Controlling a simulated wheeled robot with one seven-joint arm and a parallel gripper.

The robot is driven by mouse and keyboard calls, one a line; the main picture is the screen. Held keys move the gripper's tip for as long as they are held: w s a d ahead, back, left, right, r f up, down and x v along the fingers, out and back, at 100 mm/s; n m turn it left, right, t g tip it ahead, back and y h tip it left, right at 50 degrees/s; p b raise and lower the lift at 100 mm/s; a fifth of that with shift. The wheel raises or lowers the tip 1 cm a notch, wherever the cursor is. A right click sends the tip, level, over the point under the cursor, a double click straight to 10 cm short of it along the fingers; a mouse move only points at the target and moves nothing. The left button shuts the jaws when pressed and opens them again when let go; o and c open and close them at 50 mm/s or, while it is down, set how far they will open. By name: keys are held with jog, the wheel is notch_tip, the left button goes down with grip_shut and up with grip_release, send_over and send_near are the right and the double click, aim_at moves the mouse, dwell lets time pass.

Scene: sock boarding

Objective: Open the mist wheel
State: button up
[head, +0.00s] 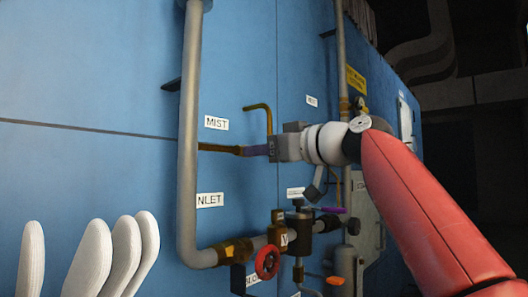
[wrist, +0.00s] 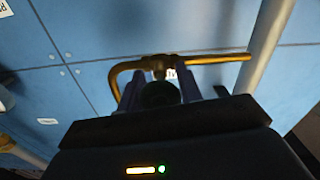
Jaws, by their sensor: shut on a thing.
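The white MIST label (head: 216,123) is on the blue wall, above a thin brass pipe (head: 220,148) that runs out from the thick grey pipe. My gripper (head: 258,150) is at the right end of this brass pipe, in front of the wall. In the wrist view my gripper (wrist: 160,90) has its two fingers on either side of a dark round thing (wrist: 160,96), which I take for the mist wheel. The brass pipe (wrist: 205,59) passes just beyond it. The gripper is shut on the wheel. In the head view my gripper hides the wheel.
A thick grey pipe (head: 188,130) stands left of my gripper. Below are a red handwheel (head: 267,262), brass fittings (head: 232,252) and a purple lever (head: 333,210). A bent brass pipe (head: 268,115) rises just above the gripper. White fingers show at lower left.

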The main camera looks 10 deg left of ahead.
jog(key=shift+f+n, duration=0.2)
jog(key=shift+n, duration=0.4)
jog(key=o, duration=1)
jog(key=shift+r, duration=0.15)
jog(key=shift+d, duration=0.1)
jog(key=b+v, duration=0.3)
jog(key=v, duration=0.4)
jog(key=shift+s+d, duration=0.2)
jog(key=shift+s, duration=0.05)
